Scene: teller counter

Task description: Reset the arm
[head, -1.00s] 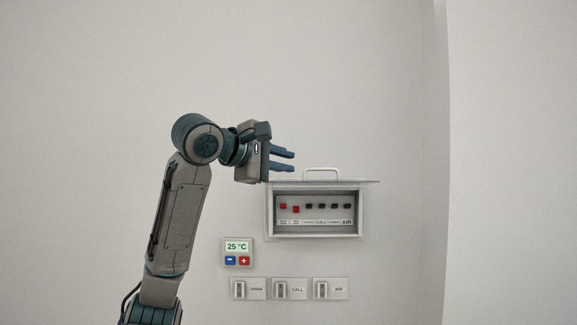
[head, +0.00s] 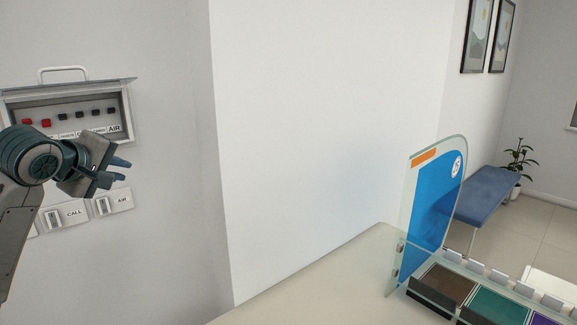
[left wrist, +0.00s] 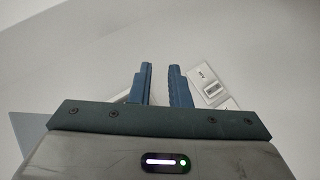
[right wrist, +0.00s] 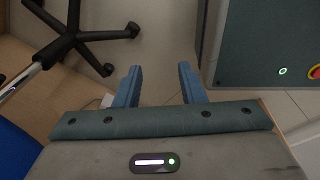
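My left gripper (head: 122,169) is in the head view at the left, in front of the wall below the open switch box. In the left wrist view its two blue fingers (left wrist: 160,86) stand a small gap apart with nothing between them. My right gripper is outside the head view. In the right wrist view its fingers (right wrist: 160,88) are wide apart and empty, above the floor.
The switch box (head: 128,118) has its lid raised, with red and black switches inside. Wall switches labelled CALL (head: 66,216) and AIR (head: 112,201) sit below. A counter (head: 330,285) with a blue-and-glass divider (head: 437,205) is at right. An office chair base (right wrist: 75,40) stands near my right gripper.

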